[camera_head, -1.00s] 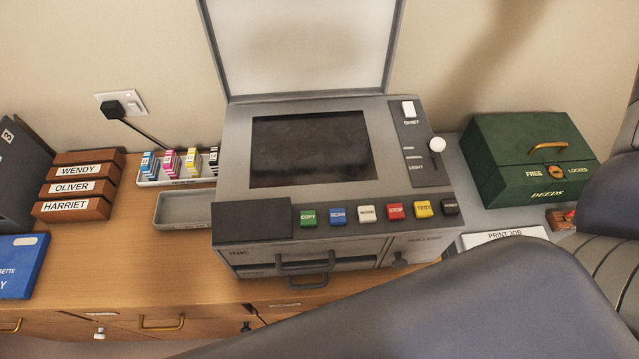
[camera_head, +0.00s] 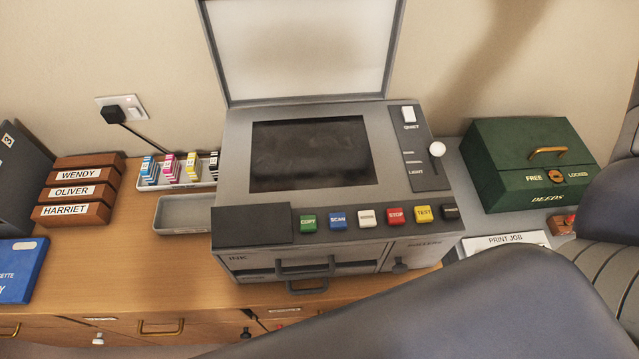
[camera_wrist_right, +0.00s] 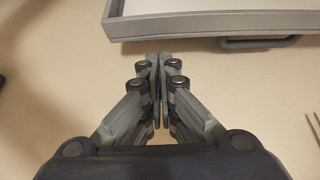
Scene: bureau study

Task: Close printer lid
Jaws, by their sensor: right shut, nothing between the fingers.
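The grey printer (camera_head: 330,235) stands on the wooden desk. Its lid (camera_head: 300,45) is raised upright at the back, near the wall, with its pale inner face towards me. The dark scanning glass (camera_head: 310,152) is uncovered. In the right wrist view my right gripper (camera_wrist_right: 159,60) is shut and empty. The edge of a grey frame, apparently the lid (camera_wrist_right: 200,27), lies just beyond its fingertips, with a small gap. A grey bar like a handle (camera_wrist_right: 260,42) shows on that frame. My right arm crosses the head view at lower right, its gripper outside that view. My left gripper is not in view.
A green deeds box (camera_head: 530,165) stands right of the printer, with a print job tray (camera_head: 500,243) in front of it. Ink cartridges in a tray (camera_head: 178,185), an empty grey tray (camera_head: 182,215) and wooden name blocks (camera_head: 75,190) lie to the left.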

